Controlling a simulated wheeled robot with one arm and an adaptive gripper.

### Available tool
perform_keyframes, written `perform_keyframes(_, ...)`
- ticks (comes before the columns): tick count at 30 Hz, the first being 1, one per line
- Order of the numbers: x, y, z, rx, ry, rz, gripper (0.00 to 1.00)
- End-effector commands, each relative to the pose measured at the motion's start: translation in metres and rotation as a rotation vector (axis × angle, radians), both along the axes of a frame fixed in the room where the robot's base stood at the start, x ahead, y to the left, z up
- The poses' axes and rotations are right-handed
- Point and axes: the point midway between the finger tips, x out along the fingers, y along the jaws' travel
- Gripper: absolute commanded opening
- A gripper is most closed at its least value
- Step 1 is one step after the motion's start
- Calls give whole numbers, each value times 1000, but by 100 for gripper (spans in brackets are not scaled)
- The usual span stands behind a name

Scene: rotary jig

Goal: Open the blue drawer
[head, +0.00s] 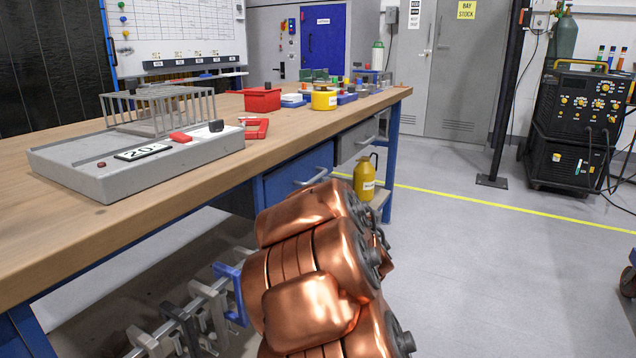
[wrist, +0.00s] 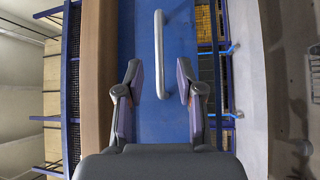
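The blue drawer (head: 297,178) is under the wooden workbench, and its front sits level with the bench frame, so it looks closed. In the wrist view the blue drawer front (wrist: 180,60) fills the middle, with the handle (wrist: 159,50) running up and down in the picture. My gripper (wrist: 158,85) is open, its two fingers on either side of the handle's near end. I cannot tell how far the fingertips are from the drawer front. In the head view my copper-coloured arm hides the gripper.
The workbench (head: 90,222) bears a grey jig box (head: 75,172), a red box (head: 262,100) and a yellow container (head: 324,99). A grey drawer (head: 356,140) is right of the blue one. A yellow can (head: 366,178) stands below it.

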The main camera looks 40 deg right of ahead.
Motion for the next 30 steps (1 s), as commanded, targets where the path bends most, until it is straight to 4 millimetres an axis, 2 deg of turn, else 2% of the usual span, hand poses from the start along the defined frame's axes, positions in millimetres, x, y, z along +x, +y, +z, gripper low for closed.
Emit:
perform_keyframes(21,58,-31,9,-2,-3,3,37)
perform_keyframes(30,64,-35,10,2,0,-1,37)
